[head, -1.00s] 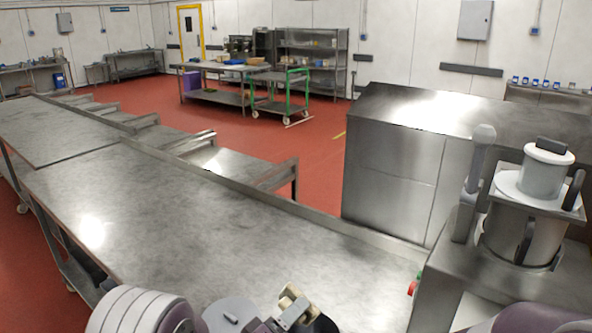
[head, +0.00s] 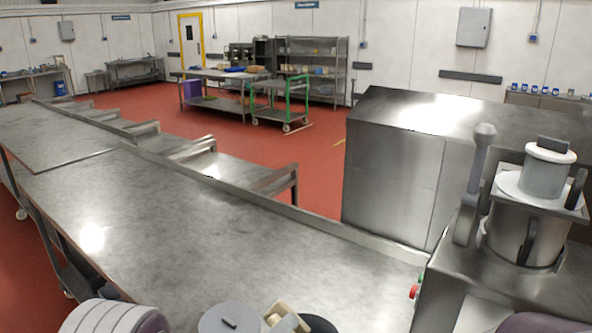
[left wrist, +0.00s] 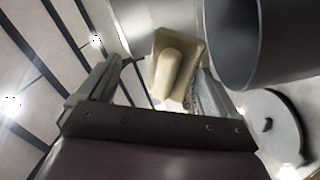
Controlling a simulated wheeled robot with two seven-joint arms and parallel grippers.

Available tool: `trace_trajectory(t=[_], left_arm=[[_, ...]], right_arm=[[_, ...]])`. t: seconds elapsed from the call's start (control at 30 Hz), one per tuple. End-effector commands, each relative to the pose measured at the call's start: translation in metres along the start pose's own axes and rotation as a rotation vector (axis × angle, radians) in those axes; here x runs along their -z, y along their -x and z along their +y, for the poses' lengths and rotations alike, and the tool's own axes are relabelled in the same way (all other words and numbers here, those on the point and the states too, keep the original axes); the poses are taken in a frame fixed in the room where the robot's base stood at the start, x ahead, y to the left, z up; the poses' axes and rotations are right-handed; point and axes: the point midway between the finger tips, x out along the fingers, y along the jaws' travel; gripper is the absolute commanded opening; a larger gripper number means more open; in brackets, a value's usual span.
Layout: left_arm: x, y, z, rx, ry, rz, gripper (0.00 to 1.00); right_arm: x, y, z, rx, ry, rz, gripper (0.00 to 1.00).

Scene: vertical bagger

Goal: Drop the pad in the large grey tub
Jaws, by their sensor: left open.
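The pad (left wrist: 168,68), a beige block with a rounded grip, shows between my left gripper's fingers in the left wrist view. My left gripper (left wrist: 157,78) is open; I cannot tell whether a finger touches the pad. The large grey tub (left wrist: 222,75), a dark round container, is just right of the pad in that view, and the pad is outside its rim. In the head view the pad (head: 287,313) is cut by the bottom edge, beside a dark round shape that looks like the tub (head: 318,324). My right gripper is out of view.
A grey round lid with a dark knob (left wrist: 270,125) lies below the tub in the wrist view. A steel machine with a white-topped cylinder (head: 525,215) stands at the right, before a large steel cabinet (head: 395,180).

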Motion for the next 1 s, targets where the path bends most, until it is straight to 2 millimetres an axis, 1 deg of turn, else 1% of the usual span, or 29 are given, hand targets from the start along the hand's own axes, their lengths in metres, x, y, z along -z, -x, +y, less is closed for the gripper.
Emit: trace_trajectory(t=[0.03, 0.1, 0.2, 0.33, 0.4, 0.5, 0.7, 0.77, 0.83, 0.87, 0.9, 0.97, 1.0], left_arm=[[-0.001, 0.013, -0.003, 0.002, 0.0, 0.004, 0.92], [0.0, 0.032, -0.004, 0.003, 0.0, 0.006, 0.92], [0.0, 0.055, -0.003, 0.002, 0.0, 0.005, 0.92], [0.001, 0.076, -0.002, 0.002, -0.001, 0.004, 0.92], [0.0, 0.082, -0.001, 0.001, -0.001, 0.003, 0.92], [-0.001, 0.086, 0.0, 0.0, 0.0, 0.0, 0.92], [-0.001, 0.086, 0.0, 0.0, -0.001, 0.0, 0.92], [-0.001, 0.086, -0.001, 0.005, -0.026, -0.003, 0.92], [-0.006, 0.087, -0.02, 0.094, -0.111, -0.034, 0.92], [-0.009, 0.09, -0.034, 0.164, -0.157, -0.053, 0.92], [-0.012, 0.096, -0.057, 0.281, -0.23, -0.088, 0.92], [-0.008, 0.11, -0.09, 0.483, -0.353, -0.156, 0.92], [-0.004, 0.124, -0.11, 0.623, -0.428, -0.22, 0.92]], right_arm=[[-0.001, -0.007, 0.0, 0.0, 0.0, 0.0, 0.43], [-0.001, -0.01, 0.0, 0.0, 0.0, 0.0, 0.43], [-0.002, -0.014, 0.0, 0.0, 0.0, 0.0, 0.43], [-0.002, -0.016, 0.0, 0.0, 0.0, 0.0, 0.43], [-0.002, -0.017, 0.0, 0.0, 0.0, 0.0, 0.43], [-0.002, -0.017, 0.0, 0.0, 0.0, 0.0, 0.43], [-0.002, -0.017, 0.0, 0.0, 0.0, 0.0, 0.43], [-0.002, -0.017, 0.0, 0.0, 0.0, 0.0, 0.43], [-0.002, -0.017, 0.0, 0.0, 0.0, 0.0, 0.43], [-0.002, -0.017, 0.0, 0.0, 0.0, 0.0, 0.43], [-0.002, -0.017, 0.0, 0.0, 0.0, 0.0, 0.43], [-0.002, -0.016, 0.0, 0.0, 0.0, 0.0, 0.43], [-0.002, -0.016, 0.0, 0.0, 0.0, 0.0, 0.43]])
